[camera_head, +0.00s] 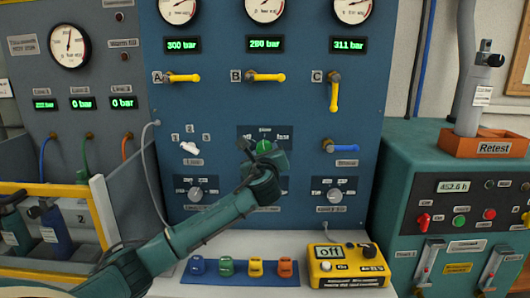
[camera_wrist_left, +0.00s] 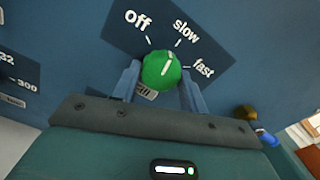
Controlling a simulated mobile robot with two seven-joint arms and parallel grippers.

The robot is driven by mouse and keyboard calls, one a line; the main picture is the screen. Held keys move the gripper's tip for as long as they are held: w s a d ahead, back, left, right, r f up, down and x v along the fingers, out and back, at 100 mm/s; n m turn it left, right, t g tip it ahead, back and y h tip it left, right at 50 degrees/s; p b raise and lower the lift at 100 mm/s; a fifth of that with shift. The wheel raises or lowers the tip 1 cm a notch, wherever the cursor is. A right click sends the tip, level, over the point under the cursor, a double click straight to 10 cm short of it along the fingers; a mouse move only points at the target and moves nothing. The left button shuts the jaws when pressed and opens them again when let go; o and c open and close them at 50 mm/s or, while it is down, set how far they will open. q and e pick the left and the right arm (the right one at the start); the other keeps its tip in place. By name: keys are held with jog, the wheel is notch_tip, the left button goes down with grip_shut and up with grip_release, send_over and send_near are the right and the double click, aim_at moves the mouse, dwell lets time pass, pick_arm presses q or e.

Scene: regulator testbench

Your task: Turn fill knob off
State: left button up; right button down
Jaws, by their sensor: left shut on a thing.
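The green fill knob (camera_head: 263,146) sits on the blue panel, on a dark plate lettered Off, slow and fast. In the left wrist view the knob (camera_wrist_left: 160,71) has a white line on it that points up, leaning right towards "slow". My left gripper (camera_head: 264,153) reaches up to the knob from below left. In the left wrist view its two blue-grey fingers (camera_wrist_left: 160,80) stand on either side of the knob, shut on it. The knob's lower part is partly hidden by the gripper. My right gripper does not show.
Yellow levers A (camera_head: 183,77), B (camera_head: 265,77) and C (camera_head: 334,95) are above the knob; a blue lever (camera_head: 343,148) is to its right. Dials (camera_head: 197,194) are below. A yellow box (camera_head: 348,267) reading "off" and several small coloured items stand on the ledge.

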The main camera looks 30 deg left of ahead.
pick_arm(q)
jog(key=n, duration=0.9)
jog(key=shift+d+r+n, duration=0.1)
jog(key=shift+n, duration=0.3)
dwell(0.4)
jog(key=o, duration=1)
jog(key=v, duration=1.3)
